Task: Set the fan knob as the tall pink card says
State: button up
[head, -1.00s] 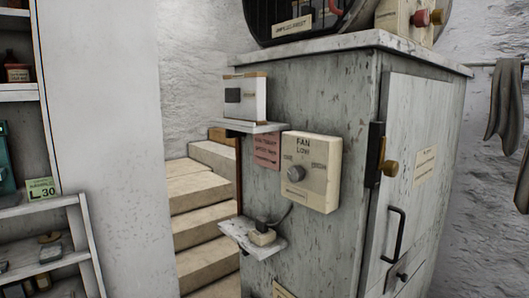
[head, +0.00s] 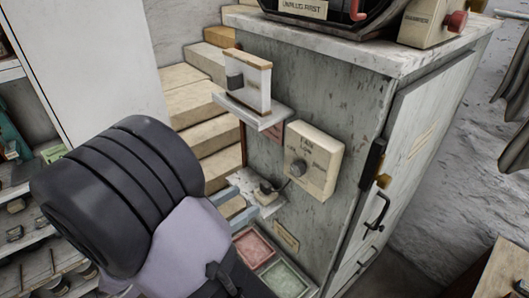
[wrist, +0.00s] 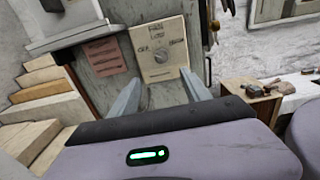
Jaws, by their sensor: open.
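The fan box (head: 322,163) is cream, on the side of the grey cabinet. Its round grey knob (head: 298,168) has LOW above, OFF at left and HIGH at right; I cannot tell where it points. The pink card (head: 274,132) is left of the box, mostly hidden by a shelf; it shows better in the wrist view (wrist: 104,56), its writing too small to read. My gripper (wrist: 162,88) is open and empty, its two blue-grey fingers apart below and in front of the fan box, not touching the knob.
A lower shelf (head: 246,184) holds a plug. Red and green trays (head: 286,280) lie below. Stone steps (head: 195,101) rise at left.

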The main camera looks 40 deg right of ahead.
aim_at(294, 171)
jog(key=d, duration=1.5)
jog(key=shift+w+d, duration=0.3)
jog(key=shift+w, duration=0.1)
grip_shut()
